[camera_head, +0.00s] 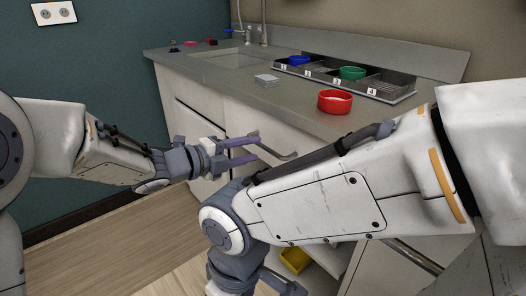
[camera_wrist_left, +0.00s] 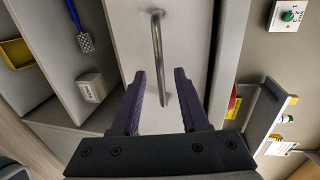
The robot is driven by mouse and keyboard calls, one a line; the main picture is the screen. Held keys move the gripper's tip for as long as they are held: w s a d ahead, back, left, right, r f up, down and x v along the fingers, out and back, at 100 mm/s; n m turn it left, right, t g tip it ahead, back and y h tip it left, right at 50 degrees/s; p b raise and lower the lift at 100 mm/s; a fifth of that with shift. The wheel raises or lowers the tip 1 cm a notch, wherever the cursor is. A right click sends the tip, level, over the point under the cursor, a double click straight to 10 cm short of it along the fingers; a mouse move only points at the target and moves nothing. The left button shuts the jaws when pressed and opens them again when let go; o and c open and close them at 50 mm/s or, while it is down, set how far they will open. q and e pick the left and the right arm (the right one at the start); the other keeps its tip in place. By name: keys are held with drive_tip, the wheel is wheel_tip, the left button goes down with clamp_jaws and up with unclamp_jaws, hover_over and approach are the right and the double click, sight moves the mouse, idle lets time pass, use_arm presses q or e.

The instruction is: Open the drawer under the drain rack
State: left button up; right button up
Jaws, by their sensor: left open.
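The white drawer front (camera_head: 245,118) lies below the grey counter and looks flush with the cabinet. My right gripper (camera_head: 280,284) is at the bottom edge, mostly cut off. I cannot tell which item is the drain rack.
On the counter (camera_head: 205,72) stand a red bowl (camera_head: 335,101), a grey block (camera_head: 266,80) and a numbered tray (camera_head: 385,88) with blue and green bowls. A sink (camera_head: 225,57) is behind. Open shelves hold a yellow bin (camera_head: 295,259). The floor at left is clear.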

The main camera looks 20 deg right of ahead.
sight(262, 147)
use_arm(q)
drive_tip(key=shift+b+x, duration=0.3)
drive_tip(key=shift+x, duration=2.05)
drive_tip(key=shift+c, duration=0.3)
clamp_jaws()
